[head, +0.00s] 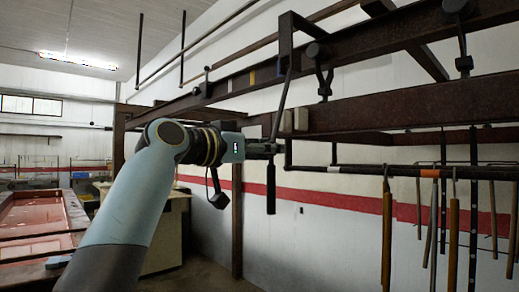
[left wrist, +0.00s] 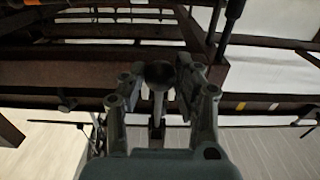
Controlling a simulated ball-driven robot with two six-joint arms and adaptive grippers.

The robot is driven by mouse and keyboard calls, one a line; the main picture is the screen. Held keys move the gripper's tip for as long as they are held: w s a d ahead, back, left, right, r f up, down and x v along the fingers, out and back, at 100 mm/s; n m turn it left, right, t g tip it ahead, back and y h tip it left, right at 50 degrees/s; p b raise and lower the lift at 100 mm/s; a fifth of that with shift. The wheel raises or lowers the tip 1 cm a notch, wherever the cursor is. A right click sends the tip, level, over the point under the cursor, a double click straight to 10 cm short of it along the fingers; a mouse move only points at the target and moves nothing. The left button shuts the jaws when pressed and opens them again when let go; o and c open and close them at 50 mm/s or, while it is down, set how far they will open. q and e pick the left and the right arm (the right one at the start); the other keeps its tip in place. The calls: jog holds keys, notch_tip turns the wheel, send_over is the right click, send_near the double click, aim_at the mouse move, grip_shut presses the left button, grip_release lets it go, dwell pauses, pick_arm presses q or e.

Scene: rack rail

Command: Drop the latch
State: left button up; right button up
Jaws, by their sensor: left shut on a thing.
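My left gripper (head: 262,149) reaches in from the left, below the brown overhead beam. It is shut on a dark bar that I take to be the latch (head: 271,188). A dark, sleeve-like end of it hangs below the fingers, and a thin grey rod (head: 282,100) slopes up from the grip toward the beam bracket. In the left wrist view my left gripper (left wrist: 160,95) has its fingers on either side of a dark round end (left wrist: 159,73). The fingers hide the part they hold. My right gripper is not in view.
Brown beams (head: 400,112) run overhead close to my gripper. A dark rail (head: 345,169) with an orange band carries several hanging rods (head: 387,235) at right. A red-topped table (head: 30,222) stands at lower left. Free space lies below the gripper, before the white wall.

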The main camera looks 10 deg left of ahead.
pick_arm(q)
jog(key=shift+w+d+f+b, duration=0.3)
jog(key=shift+w+d, duration=0.2)
jog(key=shift+w, duration=0.15)
jog(key=shift+w+d+f+b, duration=0.15)
jog(key=shift+w+d+f, duration=0.1)
jog(key=shift+w+d, duration=0.35)
jog(key=shift+c, duration=0.2)
jog(key=shift+b+x, duration=0.45)
jog(key=shift+x, duration=1.4)
jog(key=o, duration=1)
jog(key=shift+w+a, duration=0.1)
jog(key=shift+o, duration=0.2)
jog(key=shift+a, duration=0.1)
jog(key=p+v, duration=0.1)
jog(key=v, duration=0.5)
jog(key=shift+s+a, duration=0.2)
jog(key=shift+s, duration=0.25)
jog(key=shift+f, duration=0.15)
